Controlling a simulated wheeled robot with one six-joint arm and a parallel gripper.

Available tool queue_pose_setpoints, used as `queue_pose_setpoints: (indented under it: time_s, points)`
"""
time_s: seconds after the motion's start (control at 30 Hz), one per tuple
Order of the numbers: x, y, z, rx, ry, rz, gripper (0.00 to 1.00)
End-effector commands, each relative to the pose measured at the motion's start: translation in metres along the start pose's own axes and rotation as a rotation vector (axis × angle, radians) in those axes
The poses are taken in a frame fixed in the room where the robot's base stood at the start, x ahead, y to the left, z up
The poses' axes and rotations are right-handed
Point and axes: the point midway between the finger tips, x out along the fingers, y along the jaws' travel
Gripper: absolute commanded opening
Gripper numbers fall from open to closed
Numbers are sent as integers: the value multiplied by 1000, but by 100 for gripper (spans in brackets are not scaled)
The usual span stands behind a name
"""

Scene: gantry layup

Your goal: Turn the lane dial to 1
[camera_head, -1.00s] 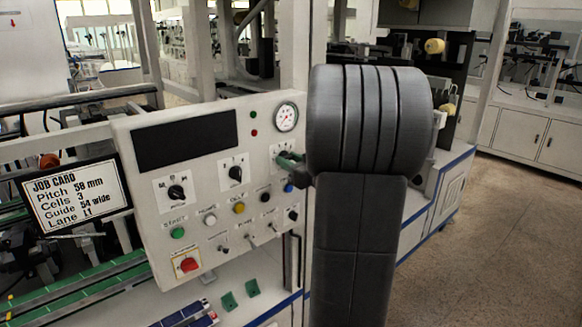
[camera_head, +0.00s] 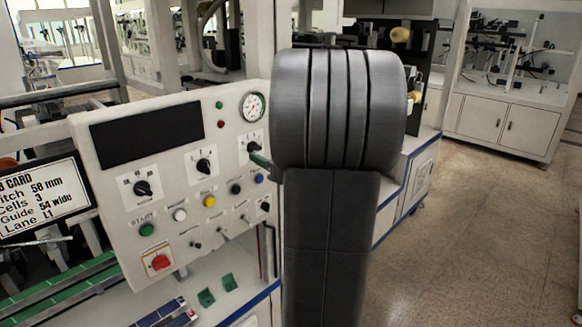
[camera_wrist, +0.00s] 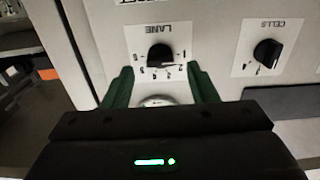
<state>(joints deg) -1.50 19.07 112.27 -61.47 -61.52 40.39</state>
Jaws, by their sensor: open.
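The lane dial (camera_wrist: 160,56) is a black knob on a white plate marked LANE, upside down in the wrist view. I cannot read surely which number it points at. In the head view the lane dial (camera_head: 254,147) is at the panel's upper right, below the round gauge. My gripper (camera_wrist: 160,71) is open, with its green fingertips either side of the lane plate's lower part and nothing between them held. In the head view a green fingertip (camera_head: 260,160) shows just below the dial; my arm hides the rest.
The cells dial (camera_wrist: 267,53) is close beside the lane dial. The control panel (camera_head: 110,185) also carries a pitch-side dial (camera_head: 143,188), coloured buttons and a red stop button (camera_head: 160,262). The job card (camera_head: 40,197) reads Lane L1. Open floor (camera_head: 480,240) lies to the right.

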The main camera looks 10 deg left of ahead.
Motion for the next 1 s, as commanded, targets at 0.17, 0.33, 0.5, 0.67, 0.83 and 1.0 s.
queue_pose_setpoints:
  time_s: [0.17,0.33,0.5,0.67,0.83,1.0]
  points:
    - [-36,1,1,-1,0,6,53]
    - [-64,2,1,-1,0,6,53]
    - [-86,1,1,-1,0,3,53]
    - [-99,1,1,-1,0,2,53]
    - [-104,0,0,-1,-1,1,53]
    - [-104,0,0,-1,-1,0,53]
